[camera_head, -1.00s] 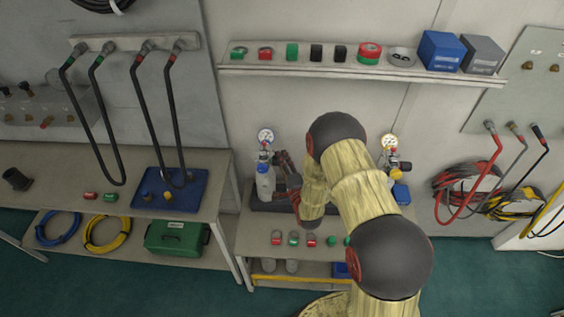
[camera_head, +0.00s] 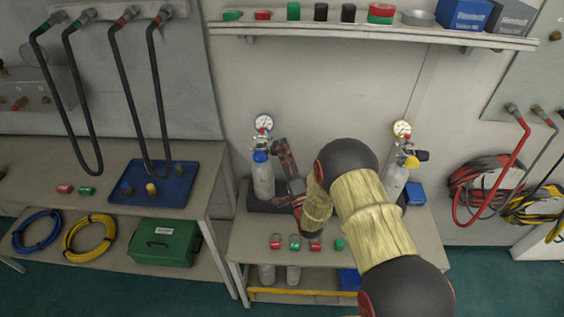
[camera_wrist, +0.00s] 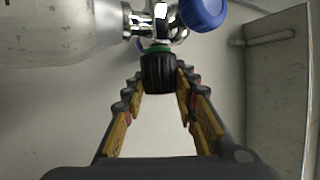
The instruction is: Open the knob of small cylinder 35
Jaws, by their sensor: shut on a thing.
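A small pale cylinder (camera_head: 263,182) stands upright at the left of the low table, with a blue knob (camera_head: 260,156) on its valve and a round gauge above. Its number is not readable. In the wrist view the cylinder (camera_wrist: 55,30) lies across the upper left, with a chrome valve (camera_wrist: 150,22) and the blue knob (camera_wrist: 204,12). A black ribbed knob (camera_wrist: 158,75) with a green ring points toward the wrist camera. My gripper (camera_wrist: 160,80) has its fingertips on both sides of this black knob and is shut on it. In the head view my gripper (camera_head: 281,148) is right of the valve.
A second cylinder (camera_head: 394,183) with a yellow knob and gauge stands at the right, partly behind my arm. Small red and green pieces (camera_head: 295,243) lie along the table front. A shelf (camera_head: 370,33) runs above. Hoses hang at both sides.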

